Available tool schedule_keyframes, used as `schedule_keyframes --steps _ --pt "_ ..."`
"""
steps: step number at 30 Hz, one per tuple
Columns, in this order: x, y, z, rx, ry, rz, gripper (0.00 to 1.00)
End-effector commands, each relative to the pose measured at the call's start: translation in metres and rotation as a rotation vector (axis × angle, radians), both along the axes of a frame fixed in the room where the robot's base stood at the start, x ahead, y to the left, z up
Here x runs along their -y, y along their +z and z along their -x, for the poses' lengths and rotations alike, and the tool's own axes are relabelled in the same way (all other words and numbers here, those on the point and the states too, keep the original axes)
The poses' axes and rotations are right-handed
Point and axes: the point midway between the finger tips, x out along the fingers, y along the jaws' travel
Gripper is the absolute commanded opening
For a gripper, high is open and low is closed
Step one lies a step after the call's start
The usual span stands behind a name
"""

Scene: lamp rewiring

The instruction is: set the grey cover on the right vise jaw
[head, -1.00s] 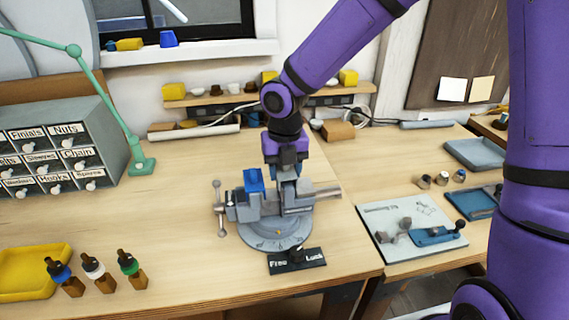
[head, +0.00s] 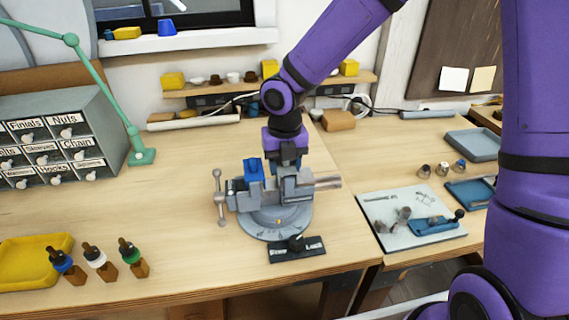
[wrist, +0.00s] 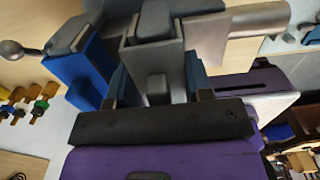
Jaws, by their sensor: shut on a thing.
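The grey vise (head: 272,218) stands on a round base on the bench. A blue cover (head: 253,169) sits on its left jaw; it also shows in the wrist view (wrist: 86,72). My gripper (head: 287,168) points down at the right vise jaw (head: 297,187). It is shut on the grey cover (wrist: 152,58), which shows between the fingers in the wrist view. In the head view the cover is mostly hidden by the fingers. It is at the right jaw, but I cannot tell whether it is fully seated.
A black label plate (head: 297,250) lies in front of the vise. Small bottles (head: 98,262) and a yellow tray (head: 35,262) are at the front left. A white board with parts (head: 385,240) lies to the right.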

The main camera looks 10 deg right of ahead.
Motion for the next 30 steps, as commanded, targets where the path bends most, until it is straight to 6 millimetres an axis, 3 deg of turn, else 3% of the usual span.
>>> schedule_keyframes --steps 21,22,25,26,30 --pt "-0.0001 -0.0057 -0.0001 0.0 0.001 0.0 0.21" --pt "-0.0001 -0.0058 -0.0001 0.0 0.001 0.0 0.49" --pt "-0.0001 -0.0056 -0.0001 0.0 0.001 0.0 0.72" --pt "-0.0001 -0.0056 -0.0001 0.0 0.001 0.0 0.76" --pt "-0.0001 -0.0056 -0.0001 0.0 0.0 0.0 0.76"
